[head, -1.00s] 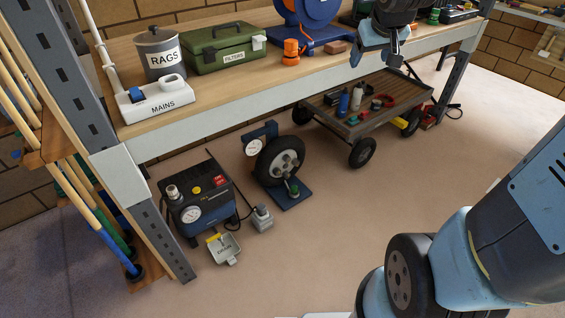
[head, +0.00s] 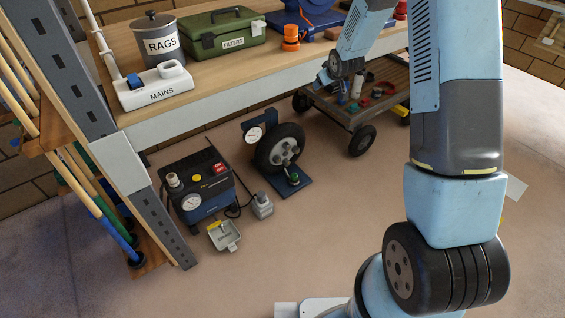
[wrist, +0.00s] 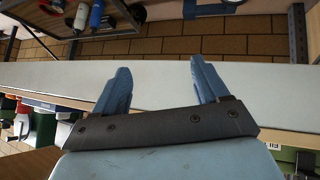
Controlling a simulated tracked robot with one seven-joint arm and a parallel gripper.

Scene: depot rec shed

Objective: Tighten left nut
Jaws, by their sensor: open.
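A small black-tyred wheel (head: 279,148) with a grey hub stands on a blue stand with a dial gauge, on the floor under the bench. Round details show on its hub, but they are too small for me to single out a left nut. My gripper (wrist: 160,72) is open in the wrist view, its two blue fingers apart with nothing between them. In the head view the gripper end is at the bench's front edge, above the cart and to the right of the wheel, partly hidden by my wrist. The wheel does not show in the wrist view.
The bench (head: 200,96) carries a green filters box (head: 220,36), a rags can (head: 158,45) and a white mains strip (head: 155,88). A blue compressor-like unit (head: 195,187) stands left of the wheel. A wooden cart (head: 352,118) stands right.

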